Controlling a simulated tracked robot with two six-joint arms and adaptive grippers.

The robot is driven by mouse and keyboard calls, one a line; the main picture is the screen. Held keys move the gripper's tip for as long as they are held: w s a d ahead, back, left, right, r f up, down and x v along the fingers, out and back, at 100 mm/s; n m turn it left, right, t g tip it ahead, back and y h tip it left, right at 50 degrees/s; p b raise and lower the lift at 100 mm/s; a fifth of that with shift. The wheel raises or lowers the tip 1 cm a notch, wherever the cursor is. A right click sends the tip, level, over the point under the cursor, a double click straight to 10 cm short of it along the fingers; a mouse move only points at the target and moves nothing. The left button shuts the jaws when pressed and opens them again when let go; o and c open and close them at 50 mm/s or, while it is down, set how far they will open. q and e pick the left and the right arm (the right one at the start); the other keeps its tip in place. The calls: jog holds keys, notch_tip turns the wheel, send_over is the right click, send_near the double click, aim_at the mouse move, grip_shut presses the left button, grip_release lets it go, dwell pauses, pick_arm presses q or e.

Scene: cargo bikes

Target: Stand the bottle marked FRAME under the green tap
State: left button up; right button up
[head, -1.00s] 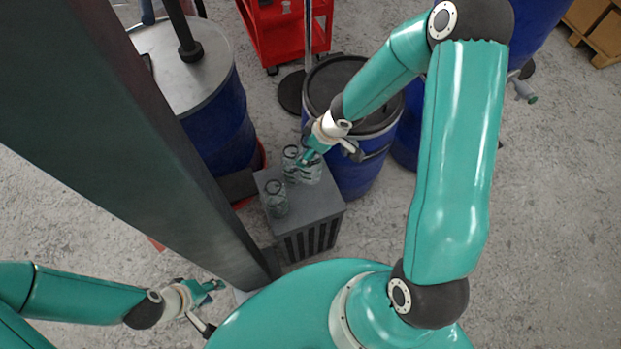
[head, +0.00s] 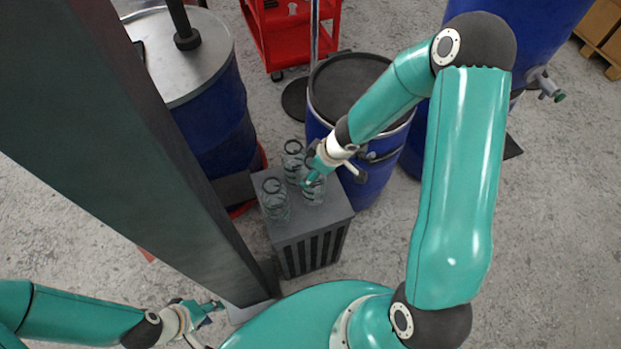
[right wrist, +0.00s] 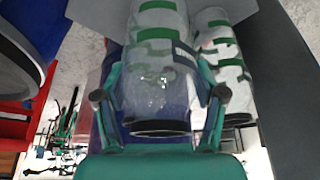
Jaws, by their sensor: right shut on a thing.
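Three clear glass bottles with dark rims stand close together on a grey slatted box (head: 310,232) in the head view. My right gripper (head: 314,170) is shut on the right-hand bottle (head: 314,192), which is upright at the box top; I cannot tell whether it touches it. The others are the left bottle (head: 275,204) and the back bottle (head: 292,160). In the right wrist view the held bottle (right wrist: 157,75) has green bands and a dark label I cannot read; another bottle (right wrist: 222,55) is beside it. A green-tipped tap (head: 548,88) juts from a blue drum (head: 510,30). My left gripper (head: 205,309) is open and empty.
A lidded blue drum (head: 370,185) stands right behind the box. Another blue drum (head: 215,135) with a grey top is at the left. A red cart (head: 290,40) stands behind.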

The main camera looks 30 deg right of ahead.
pick_arm(q)
jog(key=shift+f+b, duration=0.4)
jog(key=shift+f, duration=0.5)
pick_arm(e)
jog(key=shift+f, duration=0.9)
jog(key=shift+f, duration=0.2)
pick_arm(q)
jog(key=shift+f, duration=0.1)
pick_arm(e)
jog(key=o, duration=1.2)
jog(key=shift+r, duration=0.1)
jog(key=shift+o, duration=0.2)
